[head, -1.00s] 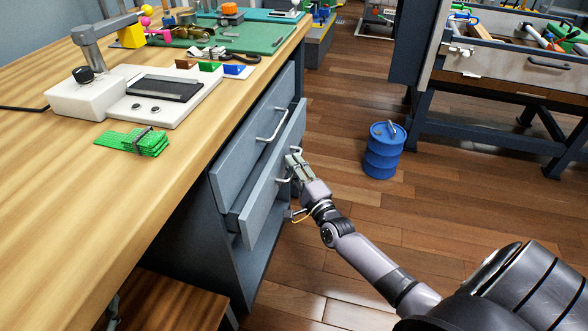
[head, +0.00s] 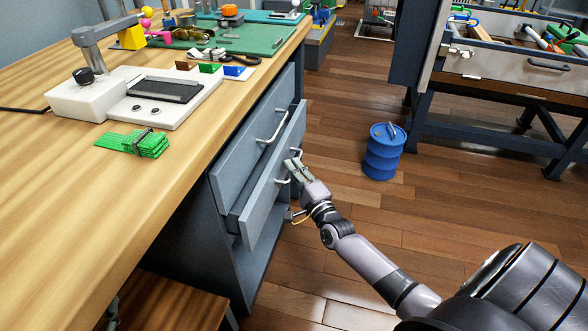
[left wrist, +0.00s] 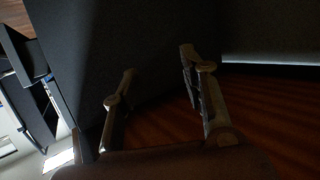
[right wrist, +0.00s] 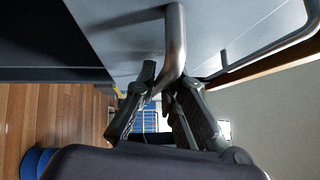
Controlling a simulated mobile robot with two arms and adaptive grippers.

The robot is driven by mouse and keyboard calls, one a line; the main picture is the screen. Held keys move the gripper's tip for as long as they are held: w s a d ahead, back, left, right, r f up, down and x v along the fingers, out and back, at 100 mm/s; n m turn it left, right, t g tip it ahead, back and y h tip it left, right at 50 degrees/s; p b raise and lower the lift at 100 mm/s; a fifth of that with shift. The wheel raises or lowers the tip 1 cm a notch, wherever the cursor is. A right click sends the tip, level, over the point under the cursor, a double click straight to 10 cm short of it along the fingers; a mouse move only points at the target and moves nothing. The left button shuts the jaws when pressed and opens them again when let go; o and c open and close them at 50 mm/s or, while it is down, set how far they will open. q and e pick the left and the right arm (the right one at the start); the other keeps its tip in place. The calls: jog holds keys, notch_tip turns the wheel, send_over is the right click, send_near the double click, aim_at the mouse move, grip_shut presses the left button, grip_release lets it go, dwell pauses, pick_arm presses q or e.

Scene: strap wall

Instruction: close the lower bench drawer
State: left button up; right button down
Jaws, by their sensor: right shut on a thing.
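The lower bench drawer (head: 262,203) stands partly pulled out below the upper drawer (head: 240,150), in the grey bench cabinet. Its bar handle (head: 281,181) is on its front and also shows large in the right wrist view (right wrist: 176,40). My right gripper (head: 291,166) is at this handle, and in the right wrist view its fingers (right wrist: 165,85) are shut on the bar. The fingers partly hide the handle. My left gripper (left wrist: 160,82) shows only in the left wrist view, open and empty in a dark space.
The wooden bench top (head: 60,220) overhangs the cabinet, with a white device (head: 140,95) and green pieces (head: 138,143) on it. A blue drum (head: 383,152) stands on the floor to the right.

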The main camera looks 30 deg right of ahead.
aim_at(280, 172)
jog(key=shift+f, duration=0.1)
jog(key=w+a, duration=0.3)
jog(key=shift+w, duration=0.15)
pick_arm(q)
jog(key=shift+w+d+r+t, duration=0.15)
jog(key=shift+r+t, duration=0.15)
jog(key=shift+r, duration=0.15)
jog(key=shift+w+d+r+t, duration=0.1)
jog(key=shift+r+t, duration=0.2)
jog(key=shift+r, duration=0.1)
pick_arm(e)
jog(key=c, duration=1.7)
grip_release()
jog(key=shift+w+a, duration=0.1)
jog(key=shift+w, duration=0.05)
jog(key=shift+s+a, duration=0.1)
jog(key=shift+s, duration=0.35)
jog(key=s, duration=0.3)
jog(key=s+f, duration=0.1)
jog(key=s, duration=0.7)
jog(key=shift+a+f, duration=0.2)
jog(key=shift+a, duration=0.05)
